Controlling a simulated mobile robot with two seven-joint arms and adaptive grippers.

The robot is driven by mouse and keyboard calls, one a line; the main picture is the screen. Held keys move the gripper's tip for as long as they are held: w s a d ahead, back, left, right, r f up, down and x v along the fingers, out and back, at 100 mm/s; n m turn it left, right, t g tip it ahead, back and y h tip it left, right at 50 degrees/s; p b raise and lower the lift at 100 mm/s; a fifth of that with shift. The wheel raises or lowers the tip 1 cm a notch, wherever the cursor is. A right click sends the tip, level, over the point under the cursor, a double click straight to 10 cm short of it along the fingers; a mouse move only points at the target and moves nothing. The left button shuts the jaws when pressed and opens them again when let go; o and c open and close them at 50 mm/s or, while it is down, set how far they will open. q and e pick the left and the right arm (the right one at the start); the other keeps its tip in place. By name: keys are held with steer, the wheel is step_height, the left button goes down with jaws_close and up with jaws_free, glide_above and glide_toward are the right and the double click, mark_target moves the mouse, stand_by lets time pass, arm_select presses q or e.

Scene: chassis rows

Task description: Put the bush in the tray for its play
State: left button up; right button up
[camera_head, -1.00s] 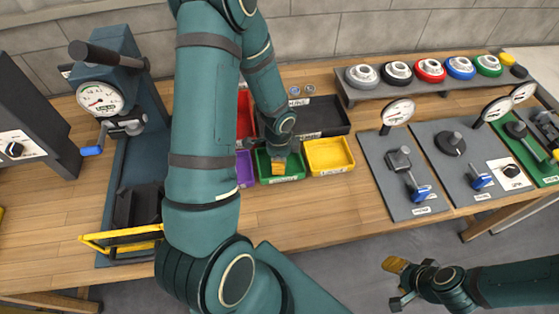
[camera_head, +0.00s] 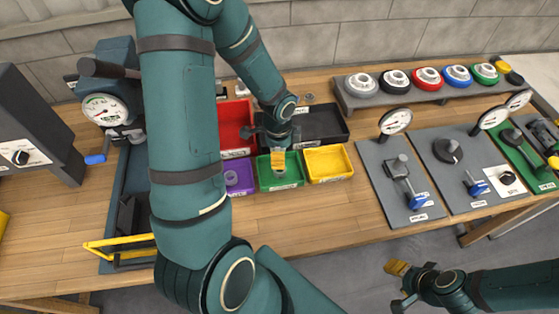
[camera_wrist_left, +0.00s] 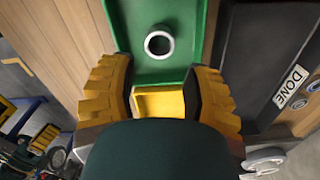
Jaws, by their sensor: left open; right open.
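The bush, a short pale grey ring with a dark bore, stands in the green tray (camera_head: 279,183); in the left wrist view the bush (camera_wrist_left: 159,42) sits on the floor of the green tray (camera_wrist_left: 196,14), apart from the fingers. My left gripper (camera_head: 278,158) hangs over the back of the green tray, its yellow fingers partly covering the view in there. In the left wrist view its fingers (camera_wrist_left: 160,95) are apart with nothing between them. A similar grey ring (camera_head: 231,178) lies in the purple tray (camera_head: 240,188). My right gripper (camera_head: 397,283) is open and empty, off the table's front at lower right.
Beside the green tray are a yellow tray (camera_head: 328,164) and a red tray (camera_head: 234,125); a black tray (camera_head: 322,122) lies behind, marked DONE in the wrist view. Gauge stations (camera_head: 400,180) stand right. A press (camera_head: 120,80) stands left. The front middle table is clear.

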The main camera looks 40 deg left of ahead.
arm_select(q)
step_height(320, 180, up, 4)
steer(key=shift+r+p, duration=0.1)
steer(key=shift+p, duration=0.25)
stand_by(0.4)
